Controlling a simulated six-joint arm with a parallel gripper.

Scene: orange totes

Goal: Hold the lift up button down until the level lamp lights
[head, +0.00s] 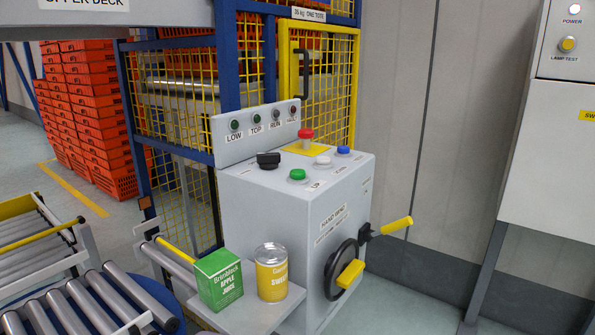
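A grey control box stands before a blue-framed cage. On its sloped top are a green button (297,175), a white button (322,160), a blue button (343,150), a black knob (268,160) and a red mushroom button (305,137) on a yellow plate. The small label beside the green button seems to read UP. The panel behind carries lamps marked LOW (234,125) and TOP (255,120), both dark green, then RUN (276,114) and one with an unclear label (292,109). None looks brightly lit. I cannot see one marked level. My gripper is not in view.
A green juice carton (219,278) and a yellow can (271,272) stand on a ledge before the box. A black handwheel with a yellow handle (350,274) and a yellow lever (396,227) project at right. Roller conveyors (60,312) lie left; orange totes (95,105) are stacked behind.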

